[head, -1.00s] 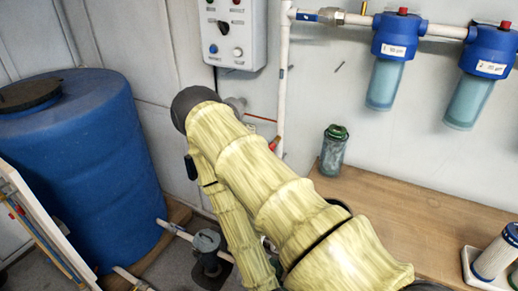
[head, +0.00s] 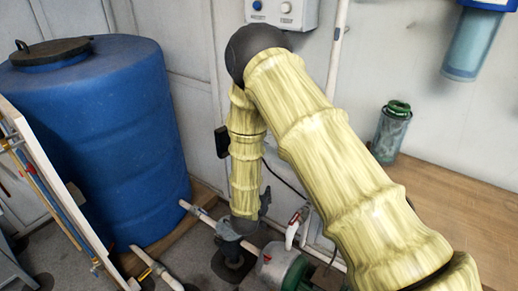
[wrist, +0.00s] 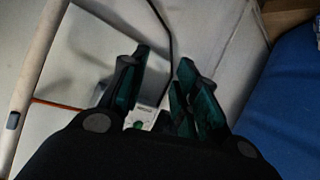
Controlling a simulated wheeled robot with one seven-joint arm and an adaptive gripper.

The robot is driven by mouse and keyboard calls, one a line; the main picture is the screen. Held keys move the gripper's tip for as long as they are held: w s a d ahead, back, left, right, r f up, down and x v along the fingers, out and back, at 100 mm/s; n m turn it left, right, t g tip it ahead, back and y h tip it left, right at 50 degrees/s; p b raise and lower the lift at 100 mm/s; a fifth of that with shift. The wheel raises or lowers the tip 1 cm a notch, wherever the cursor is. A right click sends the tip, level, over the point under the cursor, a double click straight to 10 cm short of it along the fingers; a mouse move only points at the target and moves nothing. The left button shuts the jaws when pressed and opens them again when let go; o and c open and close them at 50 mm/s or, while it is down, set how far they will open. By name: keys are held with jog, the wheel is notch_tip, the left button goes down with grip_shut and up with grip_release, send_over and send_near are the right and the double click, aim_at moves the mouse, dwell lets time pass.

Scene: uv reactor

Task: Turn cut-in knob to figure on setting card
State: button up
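My gripper (wrist: 163,68) shows in the wrist view with its dark green fingers spread apart and nothing held between them. Between the fingers, farther off, is a small pale grey box (wrist: 142,113) with a dark label; a green round part (wrist: 138,125) shows at its lower edge. I cannot tell whether this carries the cut-in knob. No figure on a setting card is readable in either view. In the head view my forearm points down in front of the wall, and the gripper's fingers cannot be made out clearly.
A blue tank (head: 100,150) stands at left, behind a leaning white board (head: 50,190). White pipework (head: 185,208) and a green pump (head: 297,272) are low down. A wooden bench (head: 450,205) at right holds a green-capped jar (head: 392,132). A control box (head: 306,14) hangs above.

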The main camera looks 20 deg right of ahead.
jog(key=w+a+r+m+h+b, duration=0.4)
jog(key=w+r+m+h+b, duration=0.25)
jog(key=w+r, duration=0.65)
jog(key=w+d+r+b, duration=0.1)
jog(key=w+d+b, duration=0.1)
jog(key=w+d, duration=0.3)
jog(key=d+h, duration=0.1)
jog(key=d, duration=0.2)
jog(key=shift+d+r, duration=0.15)
jog(key=shift+d, duration=0.05)
jog(key=shift+c, duration=0.4)
grip_shut()
jog(key=shift+a, duration=0.15)
